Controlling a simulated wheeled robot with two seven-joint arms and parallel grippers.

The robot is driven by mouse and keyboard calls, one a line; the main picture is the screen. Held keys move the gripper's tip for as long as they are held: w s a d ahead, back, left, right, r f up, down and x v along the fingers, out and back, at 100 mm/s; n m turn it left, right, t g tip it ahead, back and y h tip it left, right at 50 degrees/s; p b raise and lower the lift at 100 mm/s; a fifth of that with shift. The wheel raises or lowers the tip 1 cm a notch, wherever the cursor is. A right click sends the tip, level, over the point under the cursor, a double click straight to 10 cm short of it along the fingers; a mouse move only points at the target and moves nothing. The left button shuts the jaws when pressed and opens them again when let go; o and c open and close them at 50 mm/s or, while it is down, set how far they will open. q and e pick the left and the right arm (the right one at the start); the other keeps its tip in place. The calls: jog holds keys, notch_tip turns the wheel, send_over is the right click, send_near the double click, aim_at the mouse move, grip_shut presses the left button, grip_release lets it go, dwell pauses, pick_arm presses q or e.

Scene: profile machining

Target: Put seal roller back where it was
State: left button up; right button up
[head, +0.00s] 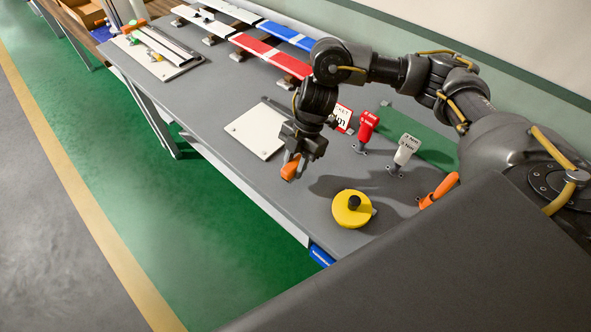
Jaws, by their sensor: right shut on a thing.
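My right gripper (296,158) is shut on an orange piece (291,169), which looks like the seal roller. The fingers and the steep view hide most of it. It is held above the grey table, near its front edge, between the white plate (256,131) and the yellow disc (353,208). I cannot tell its height over the table. My left gripper is not in view.
A red-handled tool (367,126) and a white-handled tool (404,150) stand upright behind. Another orange tool (439,190) lies to the right. The yellow disc has a black knob. Red and blue profiles lie at the back. A bare table strip (318,192) shows beside the disc.

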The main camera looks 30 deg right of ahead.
notch_tip(320, 180, down, 2)
jog(key=shift+s+d+f+p, duration=0.15)
jog(key=shift+p, duration=0.5)
jog(key=shift+f, duration=0.5)
jog(key=o, duration=1)
jog(key=shift+f, duration=0.1)
jog(key=shift+o, duration=0.2)
